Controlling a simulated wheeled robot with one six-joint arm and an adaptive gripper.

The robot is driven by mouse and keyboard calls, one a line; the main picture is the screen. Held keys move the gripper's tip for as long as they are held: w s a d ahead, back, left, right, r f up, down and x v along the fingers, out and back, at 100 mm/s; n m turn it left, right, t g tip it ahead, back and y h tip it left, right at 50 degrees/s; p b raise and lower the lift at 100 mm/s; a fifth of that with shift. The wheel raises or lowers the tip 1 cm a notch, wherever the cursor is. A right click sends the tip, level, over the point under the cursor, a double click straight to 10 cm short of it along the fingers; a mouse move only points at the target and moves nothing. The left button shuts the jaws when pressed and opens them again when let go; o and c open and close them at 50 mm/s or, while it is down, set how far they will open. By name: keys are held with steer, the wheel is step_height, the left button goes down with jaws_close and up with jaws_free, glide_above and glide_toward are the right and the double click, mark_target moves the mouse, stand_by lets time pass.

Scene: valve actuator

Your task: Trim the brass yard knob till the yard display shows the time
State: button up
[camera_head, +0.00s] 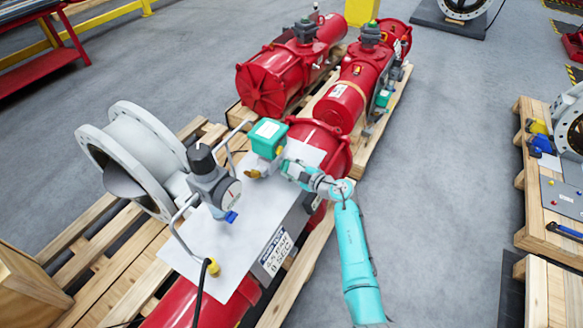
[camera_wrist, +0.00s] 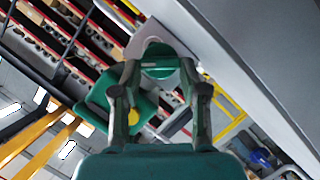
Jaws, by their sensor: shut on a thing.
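My gripper (camera_head: 268,170) is at the end of my teal arm, just below the green box on the pale plate. In the wrist view, my gripper (camera_wrist: 160,72) has its two fingers closed around a small rounded thing that looks green there. In the head view, a small brass-coloured knob (camera_head: 254,174) shows at the fingertips, partly hidden by them. A white display panel (camera_head: 276,252) with black lettering is on the side of the plate's housing. Its last line seems to read "SEC"; I cannot read the rest surely.
The green box (camera_head: 268,139) is close beside my gripper. A grey regulator with a gauge (camera_head: 228,192) and bent tubes stand left on the plate (camera_head: 190,262). Red actuators (camera_head: 265,84) lie on pallets behind. The grey floor (camera_head: 440,130) to the right is clear.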

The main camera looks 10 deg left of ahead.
steer(key=shift+s+f+n+t, duration=0.1)
steer(key=shift+n+t, duration=0.3)
steer(key=shift+n, duration=0.2)
steer(key=o, duration=1.1)
steer(key=shift+o, duration=0.2)
steer(key=shift+v, duration=3.95)
